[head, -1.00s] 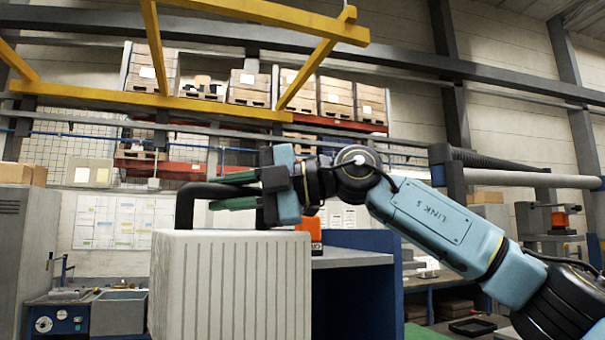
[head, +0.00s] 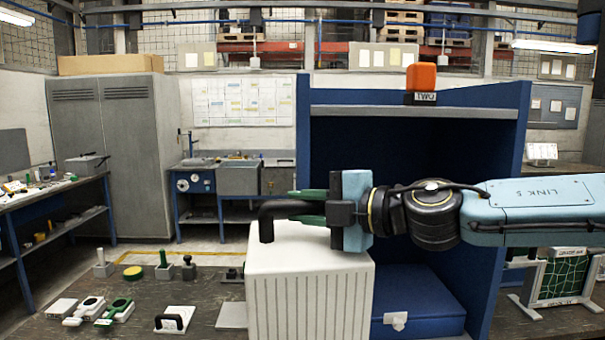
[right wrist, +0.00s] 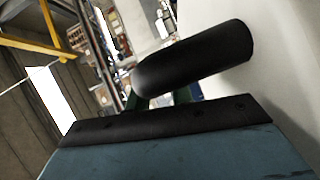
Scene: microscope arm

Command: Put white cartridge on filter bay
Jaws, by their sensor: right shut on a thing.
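The white cartridge (head: 308,300) is a large ribbed white box with a thick black bar handle (head: 266,220) on top. My right gripper (head: 296,204) comes in from the right and is shut on that handle. In the right wrist view the black handle (right wrist: 195,58) crosses in front of the gripper, with the white cartridge side (right wrist: 285,60) at the right. A blue cabinet (head: 303,130) with an open front, likely the filter bay, stands behind and right of the cartridge. The cartridge hides part of it. My left gripper is not in view.
An orange block marked TWO (head: 421,78) sits on the cabinet's top. A blue case (head: 425,300) lies in its lower part. A table (head: 120,270) at the left holds several small tools and a white plate with a black handle (head: 175,320). A grey locker (head: 115,150) stands behind.

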